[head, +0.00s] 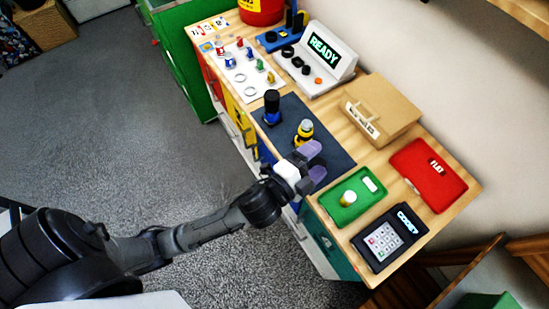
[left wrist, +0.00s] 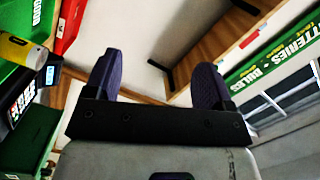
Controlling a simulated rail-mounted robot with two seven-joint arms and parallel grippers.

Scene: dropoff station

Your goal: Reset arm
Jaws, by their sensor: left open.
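My left arm comes in from the left in the head view. Its gripper (head: 313,162) has purple fingertips and is at the front edge of the workbench, by the dark mat. In the left wrist view the two purple fingers (left wrist: 158,80) stand apart with nothing between them. The gripper is open and empty. A yellow and black object (head: 304,132) and a blue and black one (head: 272,106) stand on the mat behind the gripper, apart from it. My right gripper does not show in either view.
The workbench holds a green tray (head: 334,211), a red tray (head: 428,181), a keypad (head: 363,252), a tan box (head: 396,96), a console reading READY (head: 341,72) and a white board with small parts (head: 232,84). Grey floor (head: 110,120) in front is clear.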

